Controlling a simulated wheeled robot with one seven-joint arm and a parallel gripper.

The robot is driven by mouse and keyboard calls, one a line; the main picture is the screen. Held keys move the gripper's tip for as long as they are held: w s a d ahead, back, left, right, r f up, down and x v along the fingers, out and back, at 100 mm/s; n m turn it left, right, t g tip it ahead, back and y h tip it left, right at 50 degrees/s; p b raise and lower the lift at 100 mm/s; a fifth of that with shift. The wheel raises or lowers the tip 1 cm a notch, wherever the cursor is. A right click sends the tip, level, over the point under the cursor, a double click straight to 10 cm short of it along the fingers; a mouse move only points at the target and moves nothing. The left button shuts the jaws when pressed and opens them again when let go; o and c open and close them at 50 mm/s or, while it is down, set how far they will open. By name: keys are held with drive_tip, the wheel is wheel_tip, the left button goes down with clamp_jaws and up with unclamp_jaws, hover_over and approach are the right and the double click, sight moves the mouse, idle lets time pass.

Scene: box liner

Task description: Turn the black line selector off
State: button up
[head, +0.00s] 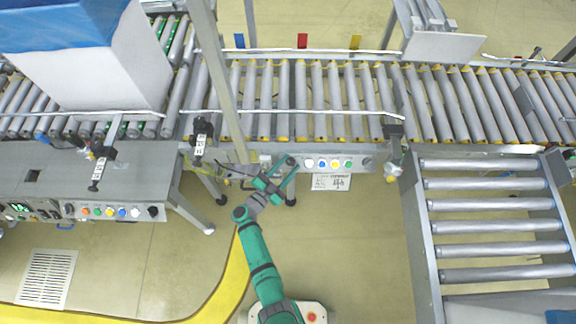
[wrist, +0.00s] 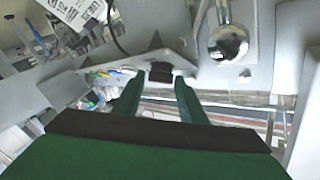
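In the wrist view a black selector knob (wrist: 160,72) sits on a light grey panel, straight ahead between the tips of my gripper (wrist: 158,84). The two green fingers are apart, and the knob shows in the gap between them; I cannot tell whether they touch it. In the head view my gripper (head: 282,172) is at the left end of the middle control panel (head: 379,160), below the conveyor. The gripper partly hides that end of the panel, so the knob's pointing direction is not readable.
White, blue, yellow and green buttons (head: 335,164) line the middle panel, with another dark knob (head: 367,162) at its right end. A left panel (head: 75,211) has several buttons and a black knob (head: 153,211). A grey post (head: 222,85) stands close behind. A shiny ball (wrist: 228,42) shows in the wrist view.

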drive_tip(key=c, duration=0.8)
drive_tip(key=shift+a+m+g, duration=0.1)
drive_tip(key=shift+m+g, duration=0.2)
drive_tip(key=shift+w+a+r+m+g+h, duration=0.1)
drive_tip(key=shift+w+r+m+g+h, duration=0.05)
drive_tip(key=shift+m+g+h, duration=0.65)
drive_tip(key=m+g, duration=0.3)
drive_tip(key=shift+w+a+r+m, duration=0.1)
drive_tip(key=shift+m, duration=0.3)
drive_tip(key=shift+w+m+g, duration=0.1)
drive_tip(key=shift+m+g, duration=1.5)
drive_tip(key=shift+g, duration=0.2)
drive_tip(key=shift+m+g, duration=0.3)
